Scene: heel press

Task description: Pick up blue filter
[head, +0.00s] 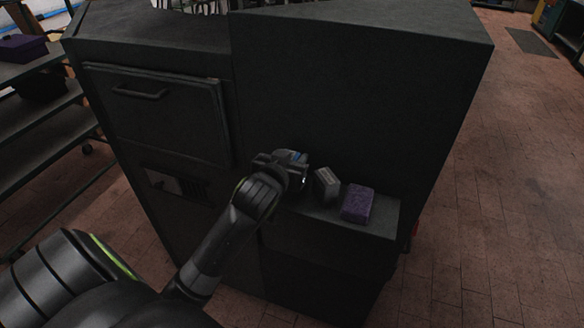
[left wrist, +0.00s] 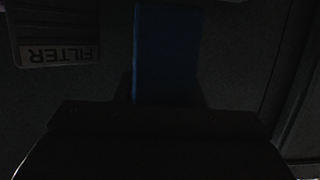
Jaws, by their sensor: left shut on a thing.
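The blue filter shows in the left wrist view (left wrist: 166,55) as a dark blue upright block between the fingers, its lower part hidden by my gripper. In the head view only a small blue patch of the filter (head: 297,155) shows at the gripper. My left gripper (head: 292,168) is shut on the blue filter, at the left end of the dark ledge (head: 325,222) on the machine. I cannot tell whether the filter touches the ledge. My right gripper is not in view.
A grey block (head: 327,186) leans tilted on the ledge, right of my gripper. A purple block (head: 357,204) lies right of it. A label reading FILTER (left wrist: 57,54) shows in the left wrist view. The dark machine (head: 340,100) rises behind; shelves (head: 45,125) stand at left.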

